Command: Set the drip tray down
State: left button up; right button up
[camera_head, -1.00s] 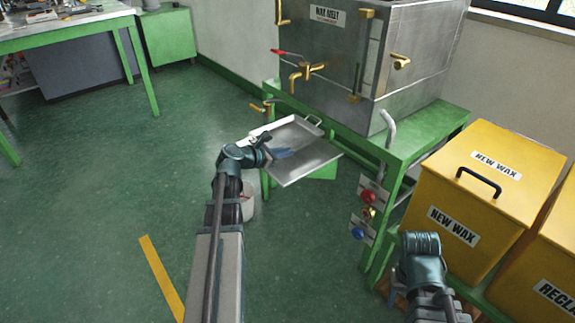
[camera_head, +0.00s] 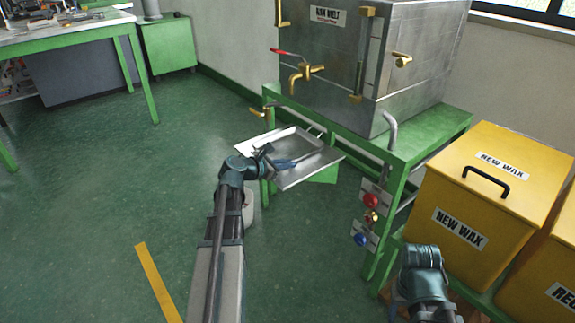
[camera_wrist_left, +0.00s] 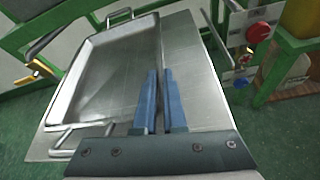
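The drip tray (camera_head: 275,145) is a shallow silver pan with a handle at each end. It is over a flat steel plate (camera_head: 310,173) beside the wax melter; whether it rests fully on the plate is hard to tell. In the left wrist view the tray (camera_wrist_left: 105,75) covers the plate's left part, and bare plate (camera_wrist_left: 190,60) shows at right. My left gripper (camera_head: 284,162) is at the tray's right side wall; its blue fingers (camera_wrist_left: 160,85) are close together around that wall. My right gripper (camera_head: 397,302) is low beside the yellow bins, its fingers mostly hidden.
The steel wax melter (camera_head: 345,60) with brass taps stands on a green bench (camera_head: 425,130) behind the plate. A pale bucket (camera_head: 250,212) is below my left arm. Yellow wax bins (camera_head: 485,190) are at right. The floor at left is clear.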

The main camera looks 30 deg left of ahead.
pick_arm(q)
jog(key=o, duration=0.3)
jog(key=shift+r, duration=0.1)
jog(key=shift+s+a+r+p, duration=0.1)
jog(key=shift+s+r+p, duration=0.1)
jog(key=shift+p, duration=0.1)
jog(key=p+v, duration=0.4)
jog(key=v, duration=0.7)
jog(key=shift+s, duration=0.3)
jog(key=shift+a, duration=0.1)
